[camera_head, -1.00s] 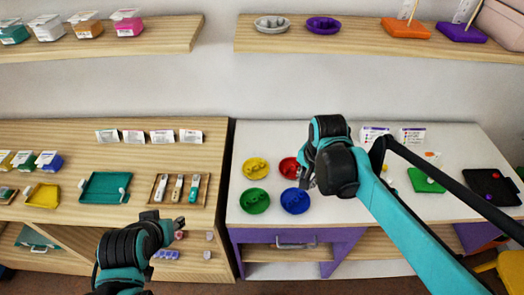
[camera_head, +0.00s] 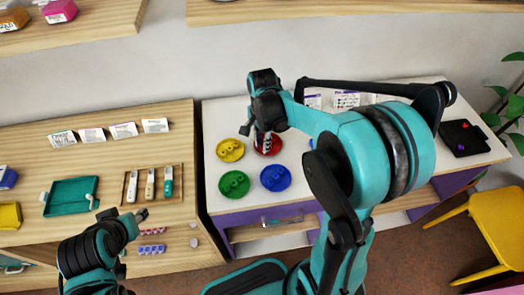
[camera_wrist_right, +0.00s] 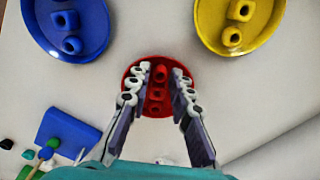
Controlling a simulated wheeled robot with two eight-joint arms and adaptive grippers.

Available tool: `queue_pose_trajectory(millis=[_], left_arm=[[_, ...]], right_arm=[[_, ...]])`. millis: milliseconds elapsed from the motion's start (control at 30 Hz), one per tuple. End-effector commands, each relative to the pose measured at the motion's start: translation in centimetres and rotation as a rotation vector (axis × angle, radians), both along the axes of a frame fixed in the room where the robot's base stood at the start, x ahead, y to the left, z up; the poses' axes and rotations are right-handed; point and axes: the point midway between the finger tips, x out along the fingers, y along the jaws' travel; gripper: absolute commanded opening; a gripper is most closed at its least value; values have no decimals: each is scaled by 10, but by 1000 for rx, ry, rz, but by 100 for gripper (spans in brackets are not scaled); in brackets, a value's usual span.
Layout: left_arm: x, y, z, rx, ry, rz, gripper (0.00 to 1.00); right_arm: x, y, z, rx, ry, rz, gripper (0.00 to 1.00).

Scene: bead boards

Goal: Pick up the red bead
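A round red dish (camera_wrist_right: 133,75) with a few red beads (camera_wrist_right: 160,74) in a row stands on the white table. It also shows in the head view (camera_head: 276,148), partly hidden by my right gripper (camera_head: 265,143). In the right wrist view my right gripper (camera_wrist_right: 158,80) is open, with one finger on each side of the red beads. I cannot tell whether the fingers touch a bead. My left gripper (camera_head: 124,214) appears open and empty at the wooden table's front edge.
Yellow (camera_head: 230,150), green (camera_head: 234,184) and blue (camera_head: 275,178) dishes with beads stand close by. A black board (camera_head: 464,138) lies at the right. A teal tray (camera_head: 70,196) is on the wooden table. My right arm hides the white table's middle.

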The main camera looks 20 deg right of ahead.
Motion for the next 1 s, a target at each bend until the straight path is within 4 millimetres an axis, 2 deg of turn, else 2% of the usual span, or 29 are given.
queue_pose_trajectory(millis=[67, 267, 300, 367, 733, 867, 1000], left_arm=[[0, 0, -5, 0, 0, 0, 40], [0, 0, -3, 0, 0, 0, 40], [0, 0, -3, 0, 0, 0, 40], [0, 0, -3, 0, 0, 0, 40], [0, 0, -2, 0, 0, 0, 40], [0, 0, 3, 0, 0, 0, 40], [0, 0, 14, 0, 0, 0, 40]], right_arm=[[0, 0, -9, 0, -2, 0, 21], [0, 0, -7, 0, -2, 1, 21], [0, 0, -7, 0, -2, 1, 12], [0, 0, -7, 0, -2, 1, 8], [0, 0, -6, 0, -2, 1, 7], [0, 0, 2, 0, -2, 1, 7], [0, 0, 22, 0, -2, 1, 7]])
